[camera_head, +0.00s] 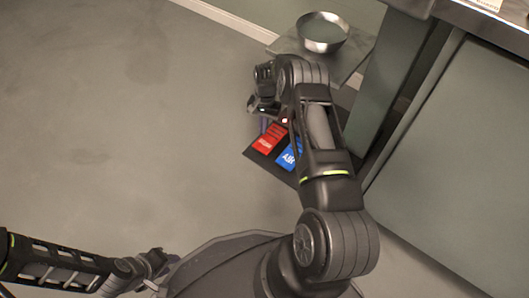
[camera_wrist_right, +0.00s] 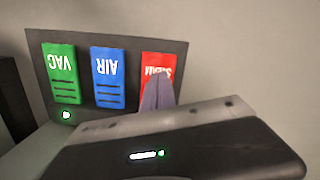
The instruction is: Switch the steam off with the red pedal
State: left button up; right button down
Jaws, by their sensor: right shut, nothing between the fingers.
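The red pedal, marked STEAM, is on a dark pedal board and shows at the right in the right wrist view (camera_wrist_right: 158,66) and left of my right arm in the head view (camera_head: 264,143). My right gripper (camera_wrist_right: 157,95) is shut and empty. Its fingertips overlap the lower part of the red pedal in the wrist view; I cannot tell whether they touch it. The right gripper is partly hidden by its own wrist in the head view (camera_head: 264,122). My left gripper (camera_head: 158,262) is low at the left, away from the pedals; its jaws are unclear.
A blue AIR pedal (camera_wrist_right: 108,78) and a green VAC pedal (camera_wrist_right: 61,73) are beside the red one. A metal bowl (camera_head: 322,32) is behind my right arm. A cabinet (camera_head: 455,150) is on the right; open floor is left.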

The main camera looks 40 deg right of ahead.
aim_at(264, 144)
jog(key=shift+w+d+f+b, duration=0.1)
jog(key=shift+d+f+b, duration=0.25)
jog(key=shift+d, duration=0.3)
jog(key=shift+f, duration=0.15)
jog(key=f+b, duration=0.1)
jog(key=f, duration=0.1)
jog(key=f+b, duration=0.1)
jog(key=f, duration=0.1)
jog(key=f+b, duration=0.1)
jog(key=f, duration=0.1)
jog(key=shift+s+a+f, duration=0.2)
jog(key=shift+a, duration=0.1)
jog(key=shift+f, duration=0.2)
